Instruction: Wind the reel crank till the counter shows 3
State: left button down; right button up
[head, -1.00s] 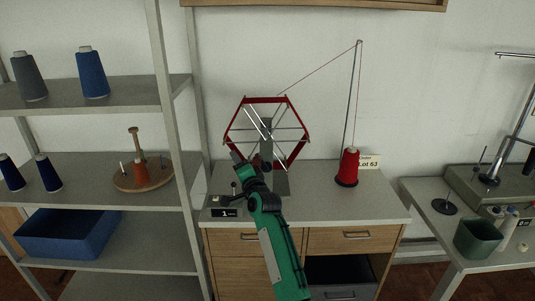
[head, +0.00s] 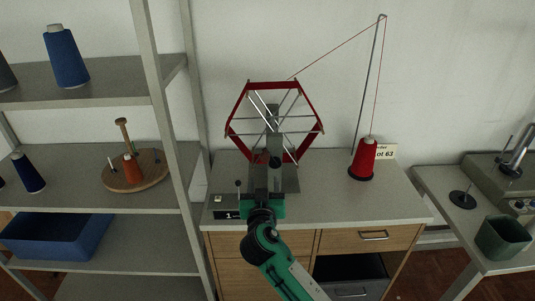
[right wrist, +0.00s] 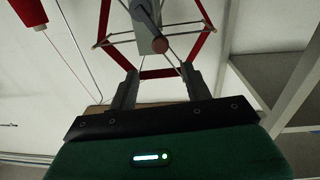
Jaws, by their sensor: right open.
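The reel (head: 316,105), a red six-sided frame with thin metal spokes, stands on a grey post on the cabinet top; it also shows in the right wrist view (right wrist: 105,20). The crank's round knob (right wrist: 160,45) shows at the front of the post, just beyond my fingertips in the right wrist view. The counter (head: 226,215) at the cabinet's front left reads 1, its right end partly covered by my gripper. My right gripper (head: 270,184) is open and empty, pointing toward the post below the knob. My left gripper is out of view.
A red thread cone (head: 363,160) stands right of the reel, its thread running over a tall rod (head: 368,75) to the reel. A small lever (head: 238,187) stands behind the counter. A shelf rack (head: 165,130) is close on the left. An open drawer (head: 345,268) sits below.

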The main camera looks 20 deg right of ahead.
aim_at(265, 159)
jog(key=p+x, duration=0.4)
jog(key=x, duration=0.8)
jog(key=shift+w+r, duration=0.1)
jog(key=shift+w+d+p, duration=0.2)
jog(key=shift+w+p, duration=0.15)
jog(key=shift+w, duration=0.1)
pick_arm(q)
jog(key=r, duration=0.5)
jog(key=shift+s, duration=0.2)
pick_arm(e)
jog(key=shift+c, duration=0.7)
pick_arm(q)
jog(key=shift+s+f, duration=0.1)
pick_arm(e)
grip_shut()
